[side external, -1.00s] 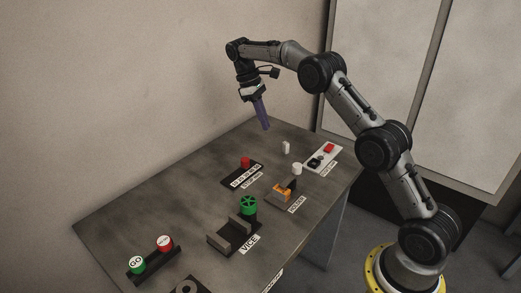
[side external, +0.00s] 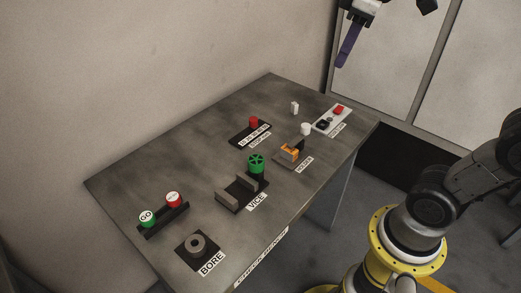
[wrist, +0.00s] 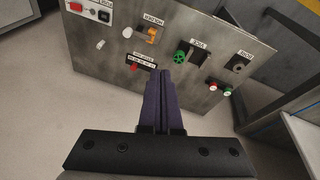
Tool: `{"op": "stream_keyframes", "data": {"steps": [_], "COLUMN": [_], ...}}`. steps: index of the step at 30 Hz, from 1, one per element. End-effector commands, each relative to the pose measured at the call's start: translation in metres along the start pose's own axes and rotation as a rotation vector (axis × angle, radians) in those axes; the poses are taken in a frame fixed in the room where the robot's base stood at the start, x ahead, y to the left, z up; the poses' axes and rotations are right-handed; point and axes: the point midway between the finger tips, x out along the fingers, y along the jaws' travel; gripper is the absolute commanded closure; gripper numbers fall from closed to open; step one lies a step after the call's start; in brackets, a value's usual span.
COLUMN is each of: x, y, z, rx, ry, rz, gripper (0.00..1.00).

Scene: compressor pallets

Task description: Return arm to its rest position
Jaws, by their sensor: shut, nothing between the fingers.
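My gripper (side external: 346,52) is high at the top right of the side external view, above and behind the far right corner of the table. Its long purple fingers are together with nothing between them. In the wrist view my gripper (wrist: 165,80) points toward the table, fingers side by side. Most of my arm above the gripper is cut off by the top edge of the side external view; the lower links and yellow base ring show at the lower right.
The table (side external: 150,170) bears a vice (side external: 240,192), a bore block (side external: 197,244), go and stop buttons (side external: 160,212), a red-knobbed panel (side external: 250,132), an orange-topped holder (side external: 291,153), a white-and-red switch plate (side external: 332,120) and small white pieces (side external: 306,129). Air around my gripper is clear.

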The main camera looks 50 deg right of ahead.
Motion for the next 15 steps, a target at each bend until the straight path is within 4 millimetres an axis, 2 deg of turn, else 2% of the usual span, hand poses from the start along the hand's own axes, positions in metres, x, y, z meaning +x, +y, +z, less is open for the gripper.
{"op": "stream_keyframes", "data": {"steps": [1,6,10,15], "x": [0.001,0.026,0.054,0.087], "y": [-0.01,-0.039,-0.054,-0.065], "z": [0.018,0.07,0.098,0.112], "rx": [0.012,0.078,0.14,0.22], "ry": [0.034,0.131,0.176,0.179], "rz": [-0.001,-0.016,-0.034,-0.057], "gripper": [1.0,1.0,1.0,1.0]}}
